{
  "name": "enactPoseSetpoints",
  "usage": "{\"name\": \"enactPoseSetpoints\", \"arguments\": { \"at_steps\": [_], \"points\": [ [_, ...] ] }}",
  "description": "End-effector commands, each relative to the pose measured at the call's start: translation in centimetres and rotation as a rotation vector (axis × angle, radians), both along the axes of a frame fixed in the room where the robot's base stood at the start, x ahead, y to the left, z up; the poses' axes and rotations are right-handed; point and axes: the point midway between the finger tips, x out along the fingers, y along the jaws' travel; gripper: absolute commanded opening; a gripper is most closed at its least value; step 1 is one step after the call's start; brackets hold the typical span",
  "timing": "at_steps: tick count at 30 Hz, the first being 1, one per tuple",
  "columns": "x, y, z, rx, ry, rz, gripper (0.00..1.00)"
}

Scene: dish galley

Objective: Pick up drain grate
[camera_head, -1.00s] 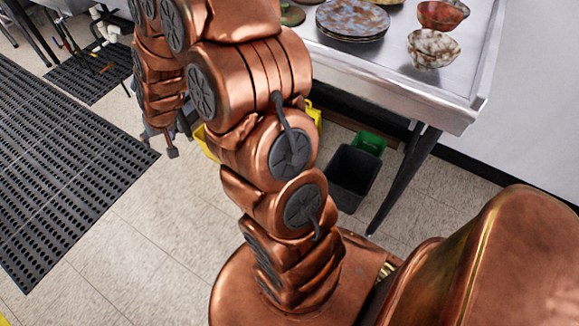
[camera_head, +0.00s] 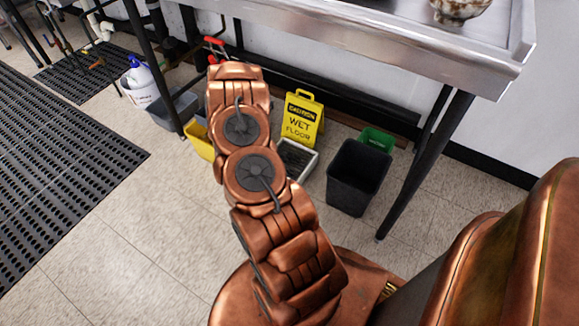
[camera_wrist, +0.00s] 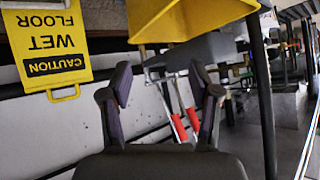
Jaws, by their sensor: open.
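I cannot make out the drain grate for certain. A white-rimmed square with a grey inside (camera_head: 297,158) lies on the floor in the head view, partly hidden by my arm; it may be the grate or its frame, but its detail is too small to tell. My gripper (camera_wrist: 163,88) shows in the wrist view with its two dark fingers spread apart and nothing between them. The wrist picture is upside down. My gripper itself is hidden in the head view, behind my copper arm.
A yellow wet-floor sign (camera_head: 301,118) stands behind the white-rimmed square. A black bin (camera_head: 357,178) and green box (camera_head: 377,139) stand to the right, near a table leg (camera_head: 425,165). A yellow bin (camera_head: 199,139) and red handles (camera_wrist: 180,128) are nearby. A steel table (camera_head: 400,45) overhangs.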

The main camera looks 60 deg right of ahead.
Motion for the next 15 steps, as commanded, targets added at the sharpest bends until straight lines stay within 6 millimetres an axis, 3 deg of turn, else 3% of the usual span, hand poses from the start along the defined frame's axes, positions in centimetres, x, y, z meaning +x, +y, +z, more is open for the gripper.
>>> {"name": "enactPoseSetpoints", "arguments": {
  "at_steps": [1, 6, 12, 15],
  "points": [
    [-1.5, -1.3, -3.2, -0.023, 0.002, -0.031, 0.62],
    [-5.8, -5.9, -8.9, -0.137, -0.020, -0.127, 0.62],
    [-11.7, -9.8, -14.3, -0.270, -0.027, -0.214, 0.62],
    [-14.0, -11.0, -15.9, -0.322, -0.029, -0.242, 0.62]
  ]
}}
